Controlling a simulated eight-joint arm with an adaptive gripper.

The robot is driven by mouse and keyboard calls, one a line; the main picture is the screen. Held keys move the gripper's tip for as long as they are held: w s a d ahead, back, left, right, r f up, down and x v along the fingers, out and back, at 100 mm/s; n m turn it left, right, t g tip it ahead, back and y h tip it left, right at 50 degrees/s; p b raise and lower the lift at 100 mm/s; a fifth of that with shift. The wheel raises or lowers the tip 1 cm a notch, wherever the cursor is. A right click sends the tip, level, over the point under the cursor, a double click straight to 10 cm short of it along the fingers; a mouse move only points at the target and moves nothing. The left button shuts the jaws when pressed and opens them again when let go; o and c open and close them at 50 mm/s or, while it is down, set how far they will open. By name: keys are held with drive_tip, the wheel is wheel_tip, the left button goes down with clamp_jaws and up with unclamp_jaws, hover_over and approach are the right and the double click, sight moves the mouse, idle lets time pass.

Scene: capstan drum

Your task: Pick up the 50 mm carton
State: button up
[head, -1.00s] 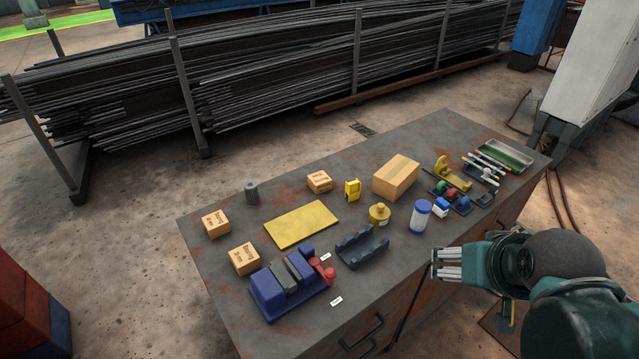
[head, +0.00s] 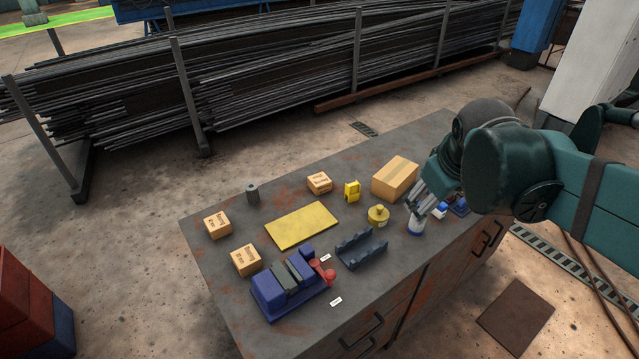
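Three small tan cartons stand on the grey workbench (head: 365,285). One carton (head: 217,224) is at the far left, one (head: 245,260) is nearer the front left, and one (head: 319,182) is at the back middle. The two left ones bear dark "Bearing" print with a size in mm. I cannot read the digits surely, so I cannot tell which is the 50 mm carton. My gripper (head: 418,199) is over the bench's right part, far right of all three.
A yellow plate (head: 301,225), dark cylinder (head: 252,194) and blue vise (head: 290,286) with red handle lie among the cartons. A larger box (head: 395,178), yellow pot (head: 378,215), yellow device (head: 352,190) and dark cradle (head: 361,248) stand between them and my gripper.

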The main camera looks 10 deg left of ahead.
drive_tip(key=w+a+n+p, duration=0.2)
drive_tip(key=w+a+n, duration=0.4)
drive_tip(key=w, duration=0.5)
drive_tip(key=n+g+h+p, duration=0.3)
drive_tip(key=n+p, duration=0.2)
drive_tip(key=n, duration=0.7)
hover_over(318, 180)
drive_tip(key=s+a, duration=0.1)
drive_tip(key=s, duration=0.1)
drive_tip(key=f, duration=1.9)
drive_tip(key=shift+w+a, duration=0.2)
drive_tip(key=shift+a+f+n+t, duration=0.3)
drive_tip(key=shift+f, duration=0.15)
drive_tip(key=shift+w+f, duration=0.1)
drive_tip(key=shift+b+x, duration=0.35)
drive_tip(key=shift+x, duration=0.8)
drive_tip(key=shift+d+f, duration=0.15)
